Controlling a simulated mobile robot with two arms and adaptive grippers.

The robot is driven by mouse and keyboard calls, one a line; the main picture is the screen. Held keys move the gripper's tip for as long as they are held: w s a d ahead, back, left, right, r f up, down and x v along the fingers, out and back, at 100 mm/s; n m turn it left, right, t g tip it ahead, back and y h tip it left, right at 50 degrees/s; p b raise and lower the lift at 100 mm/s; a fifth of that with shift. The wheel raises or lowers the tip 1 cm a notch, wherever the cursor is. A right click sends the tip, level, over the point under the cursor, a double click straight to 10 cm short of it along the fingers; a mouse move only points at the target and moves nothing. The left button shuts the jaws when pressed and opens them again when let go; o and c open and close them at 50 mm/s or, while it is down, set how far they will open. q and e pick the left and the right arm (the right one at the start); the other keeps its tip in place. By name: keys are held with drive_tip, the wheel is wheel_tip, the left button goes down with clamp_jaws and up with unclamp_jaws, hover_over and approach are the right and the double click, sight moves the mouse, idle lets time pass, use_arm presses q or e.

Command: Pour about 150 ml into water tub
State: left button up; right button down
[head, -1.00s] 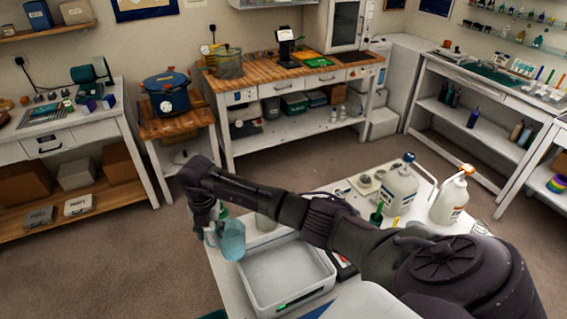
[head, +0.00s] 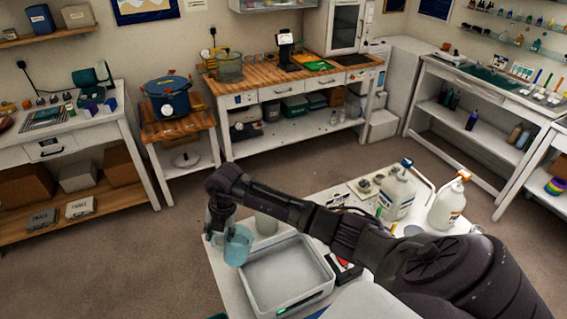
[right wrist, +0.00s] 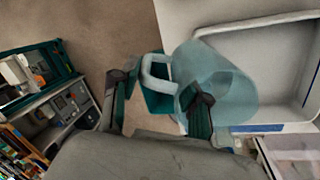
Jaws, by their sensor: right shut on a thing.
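My right gripper (head: 217,236) is shut on a translucent light-blue jug (head: 239,246). It holds the jug at the left rim of the water tub (head: 248,291), a pale rectangular tub on the white cart. In the right wrist view the jug (right wrist: 222,88) overlaps the tub's edge (right wrist: 240,24). Its pale handle (right wrist: 152,72) lies between the two fingers (right wrist: 158,98). The jug looks tilted in that view. I cannot tell its liquid level or see a stream. The tub's inside looks pale, and I cannot make out any liquid. My left gripper is out of view.
Two white bottles, one with a blue cap (head: 397,194) and one with an orange cap (head: 447,206), stand at the cart's back right. A greyish cup (head: 266,223) stands behind the tub. A red and black device (head: 343,268) lies right of the tub.

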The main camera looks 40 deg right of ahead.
sight(249, 236)
drive_tip(key=shift+s+d+f+t+y, duration=0.1)
drive_tip(key=shift+s+d+t+y, duration=0.35)
drive_tip(key=shift+s, duration=0.15)
drive_tip(key=shift+s+d+r+t+y, duration=0.35)
drive_tip(key=shift+s+d+t+y, duration=0.45)
drive_tip(key=shift+s+t, duration=0.05)
drive_tip(key=shift+s+d+r+t+y, duration=0.35)
drive_tip(key=shift+s+d+t+y, duration=0.4)
drive_tip(key=shift+s+d+t, duration=0.1)
drive_tip(key=shift+s+d+f, duration=0.1)
drive_tip(key=shift+s, duration=0.05)
drive_tip(key=shift+s+d+f+t+y, duration=0.1)
drive_tip(key=shift+s+d+t+y, duration=0.2)
drive_tip(key=shift+t+y, duration=0.3)
drive_tip(key=shift+s+d+f+t, duration=0.15)
drive_tip(key=shift+s+d+t, duration=0.05)
drive_tip(key=shift+t, duration=0.25)
drive_tip(key=shift+f+y+b, duration=0.3)
drive_tip(key=shift+b, duration=0.45)
drive_tip(key=shift+s+d+r+b, duration=0.1)
drive_tip(key=shift+r+b, duration=0.1)
drive_tip(key=shift+b, duration=0.25)
